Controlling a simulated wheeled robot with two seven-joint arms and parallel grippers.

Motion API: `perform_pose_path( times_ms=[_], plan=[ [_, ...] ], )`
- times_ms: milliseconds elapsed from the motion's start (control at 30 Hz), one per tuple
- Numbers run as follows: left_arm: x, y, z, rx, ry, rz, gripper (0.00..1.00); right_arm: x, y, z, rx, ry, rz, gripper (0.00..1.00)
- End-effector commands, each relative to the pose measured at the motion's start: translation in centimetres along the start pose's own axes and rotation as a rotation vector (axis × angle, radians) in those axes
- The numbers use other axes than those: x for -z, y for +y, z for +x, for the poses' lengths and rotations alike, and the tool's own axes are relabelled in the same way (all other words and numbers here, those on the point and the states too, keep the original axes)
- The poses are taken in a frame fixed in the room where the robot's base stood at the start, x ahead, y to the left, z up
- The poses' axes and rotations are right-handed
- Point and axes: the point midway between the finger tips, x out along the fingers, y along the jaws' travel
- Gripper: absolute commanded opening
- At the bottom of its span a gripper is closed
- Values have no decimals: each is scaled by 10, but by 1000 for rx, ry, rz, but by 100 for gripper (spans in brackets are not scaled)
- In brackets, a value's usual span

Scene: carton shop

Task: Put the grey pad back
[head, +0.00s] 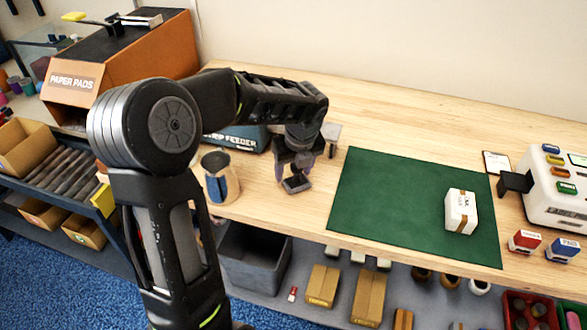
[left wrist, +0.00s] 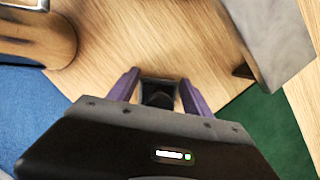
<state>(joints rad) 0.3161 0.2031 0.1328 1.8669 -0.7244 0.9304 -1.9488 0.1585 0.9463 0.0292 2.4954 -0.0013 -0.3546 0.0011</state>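My left gripper (head: 295,172) is over the wooden table, left of the green mat, with its fingers pointing down. A small dark grey pad (head: 297,185) is at its fingertips. In the left wrist view the pad (left wrist: 158,92) sits between the two purple fingers, which appear closed on its sides. The pad looks slightly tilted; I cannot tell whether it touches the table. My right gripper is not in view.
The green mat (head: 385,205) bears a white taped carton (head: 461,212). A white machine with coloured pads (head: 560,190) and two stamps (head: 525,242) stand at right. The strip feeder (head: 235,137) and a cup-like holder (head: 218,178) are close left of the gripper. Bare table lies behind the mat.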

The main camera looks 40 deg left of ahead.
Motion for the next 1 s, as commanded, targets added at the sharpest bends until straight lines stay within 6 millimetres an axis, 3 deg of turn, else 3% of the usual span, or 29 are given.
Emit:
perform_pose_path(
  times_ms=[233,633,767,1000],
  plan=[
    [0,0,0,0,0,0,78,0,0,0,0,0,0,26],
    [-1,-1,-8,2,-2,0,78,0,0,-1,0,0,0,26],
    [-2,-1,-25,4,-3,-1,78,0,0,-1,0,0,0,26],
    [-2,-1,-74,4,-4,0,78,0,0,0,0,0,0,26]
  ],
)
